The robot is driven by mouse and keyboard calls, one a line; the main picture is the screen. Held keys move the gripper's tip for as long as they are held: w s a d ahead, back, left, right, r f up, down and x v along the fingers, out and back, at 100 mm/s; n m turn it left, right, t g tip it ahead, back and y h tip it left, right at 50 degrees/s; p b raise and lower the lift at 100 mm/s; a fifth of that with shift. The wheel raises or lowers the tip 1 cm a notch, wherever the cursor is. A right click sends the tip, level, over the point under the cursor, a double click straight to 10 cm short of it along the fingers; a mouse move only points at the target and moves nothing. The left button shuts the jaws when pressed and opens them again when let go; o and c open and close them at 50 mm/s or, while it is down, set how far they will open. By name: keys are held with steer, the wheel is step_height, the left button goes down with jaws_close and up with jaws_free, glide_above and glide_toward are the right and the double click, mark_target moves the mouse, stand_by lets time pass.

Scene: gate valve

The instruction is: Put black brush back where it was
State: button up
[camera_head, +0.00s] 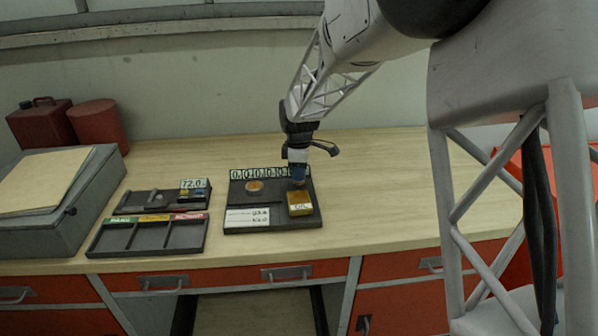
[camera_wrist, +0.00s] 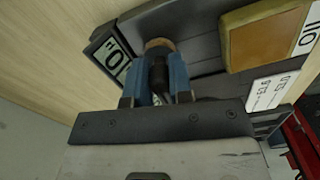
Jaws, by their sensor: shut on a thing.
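My gripper (camera_head: 298,174) points down over the back right of a dark board (camera_head: 240,215), which has a row of number plates along its back edge. In the wrist view, its two blue fingers (camera_wrist: 160,80) are shut on a black, roundish piece, which I take to be the black brush (camera_wrist: 158,72). A tan rounded part (camera_wrist: 160,44) shows just beyond the fingertips. I cannot tell whether the brush touches the board. In the head view the brush is hidden by the fingers.
A three-compartment tray (camera_head: 150,238) and a dark tray (camera_head: 135,202) stand further left. The table (camera_head: 400,195) right of the board is clear.

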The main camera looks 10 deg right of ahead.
steer(key=shift+f, duration=0.1)
steer(key=o, duration=0.6)
steer(key=shift+c, duration=0.2)
step_height(320, 180, up, 12)
stand_by(0.4)
stand_by(0.7)
